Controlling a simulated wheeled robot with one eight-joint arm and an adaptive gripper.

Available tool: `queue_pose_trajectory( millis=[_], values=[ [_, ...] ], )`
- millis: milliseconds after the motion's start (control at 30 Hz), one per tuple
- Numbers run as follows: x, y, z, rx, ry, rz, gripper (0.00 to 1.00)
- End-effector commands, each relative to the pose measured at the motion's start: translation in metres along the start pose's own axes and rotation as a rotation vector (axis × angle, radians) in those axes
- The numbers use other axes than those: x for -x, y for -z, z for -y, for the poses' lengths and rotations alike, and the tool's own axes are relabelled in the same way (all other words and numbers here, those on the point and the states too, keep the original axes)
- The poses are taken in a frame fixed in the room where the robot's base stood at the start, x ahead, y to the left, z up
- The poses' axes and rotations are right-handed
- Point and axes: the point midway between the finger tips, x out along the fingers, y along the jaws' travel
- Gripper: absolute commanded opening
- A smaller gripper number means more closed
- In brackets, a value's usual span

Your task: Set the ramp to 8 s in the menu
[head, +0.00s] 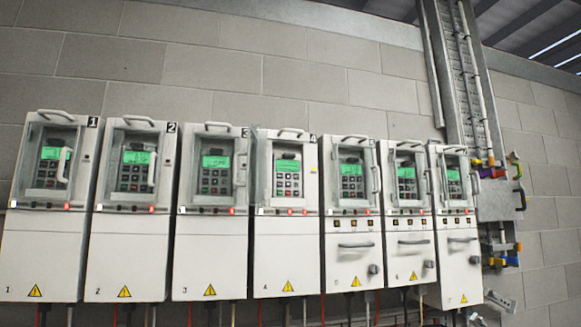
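A row of several pale grey drives hangs on the wall, numbered 1 to 7 from left to right. Each has a keypad with a small green display, such as drive 1 (36,250), drive 2 (128,255), drive 3 (210,255) and drive 7 (461,275). Window covers with upright handles show in front of most keypads. Drive 4 (287,245) shows no such handle on the right of its keypad (288,180); its cover seems swung out to the left. Its display (288,165) is lit, but the text is too small to read. My gripper is not in view.
Drives 5 (352,265), 6 and 7 have horizontal handles on their lower fronts. A cable tray (470,80) runs up the wall at the right, above a grey box (500,200) with coloured items. Cables hang below the drives.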

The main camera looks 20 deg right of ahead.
Motion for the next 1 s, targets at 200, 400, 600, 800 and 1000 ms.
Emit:
queue_pose_trajectory(
  millis=[200, 400, 600, 800, 1000],
  values=[
    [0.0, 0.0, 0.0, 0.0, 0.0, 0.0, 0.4],
    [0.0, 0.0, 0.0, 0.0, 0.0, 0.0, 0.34],
    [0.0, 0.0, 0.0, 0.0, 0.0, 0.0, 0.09],
    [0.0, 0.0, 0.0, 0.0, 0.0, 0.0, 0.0],
    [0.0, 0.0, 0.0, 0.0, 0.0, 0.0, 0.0]
  ],
)
